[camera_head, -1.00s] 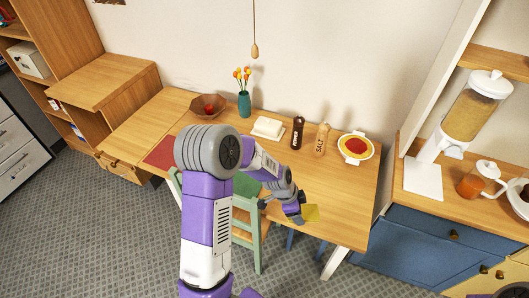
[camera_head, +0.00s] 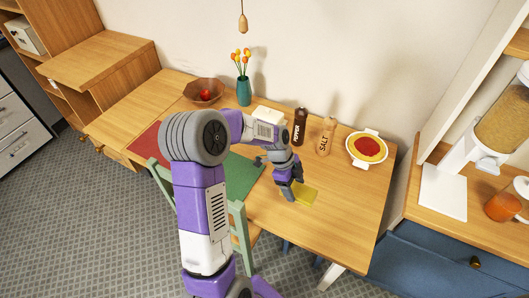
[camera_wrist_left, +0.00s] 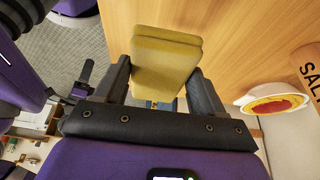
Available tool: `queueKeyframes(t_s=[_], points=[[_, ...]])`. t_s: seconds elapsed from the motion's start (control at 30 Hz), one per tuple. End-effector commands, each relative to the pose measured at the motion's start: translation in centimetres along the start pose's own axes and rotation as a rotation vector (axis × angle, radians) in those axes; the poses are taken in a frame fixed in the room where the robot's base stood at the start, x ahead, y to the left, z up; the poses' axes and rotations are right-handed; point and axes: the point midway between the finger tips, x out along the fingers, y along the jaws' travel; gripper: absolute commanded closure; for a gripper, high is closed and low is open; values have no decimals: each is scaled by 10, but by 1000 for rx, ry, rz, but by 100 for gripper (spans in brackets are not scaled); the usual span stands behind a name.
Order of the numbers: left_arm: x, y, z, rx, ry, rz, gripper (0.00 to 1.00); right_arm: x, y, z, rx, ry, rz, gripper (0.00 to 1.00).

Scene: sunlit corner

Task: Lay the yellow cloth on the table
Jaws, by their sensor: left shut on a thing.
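The yellow cloth (camera_head: 307,195) is a small, thick folded pad. My left gripper (camera_head: 293,190) is shut on it and holds it over the front middle part of the wooden table (camera_head: 335,215). In the left wrist view the cloth (camera_wrist_left: 166,62) sits between the two dark fingers, its far end sticking out past them. Whether its underside touches the table cannot be told. My right gripper is not in view.
Salt (camera_head: 325,137) and pepper (camera_head: 300,127) shakers and a dish with red filling (camera_head: 367,148) stand behind the cloth. A green mat (camera_head: 240,175) lies left, with a green chair (camera_head: 240,235) in front. The table's right front is clear.

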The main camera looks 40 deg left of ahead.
Motion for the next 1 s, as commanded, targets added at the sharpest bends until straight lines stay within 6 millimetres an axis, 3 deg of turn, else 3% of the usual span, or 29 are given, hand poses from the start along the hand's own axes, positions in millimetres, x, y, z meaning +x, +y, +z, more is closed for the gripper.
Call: queueKeyframes(t_s=[0.3, 0.57, 0.73, 1.0], points=[[48, 1, 20, -2, 1, 3, 59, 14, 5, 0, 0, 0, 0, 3], [69, 0, 28, -2, 0, 0, 59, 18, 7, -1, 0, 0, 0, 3], [92, 1, 38, -3, 1, 2, 59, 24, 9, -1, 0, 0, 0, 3], [96, 0, 40, -1, 0, -2, 59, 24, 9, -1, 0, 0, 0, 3]])
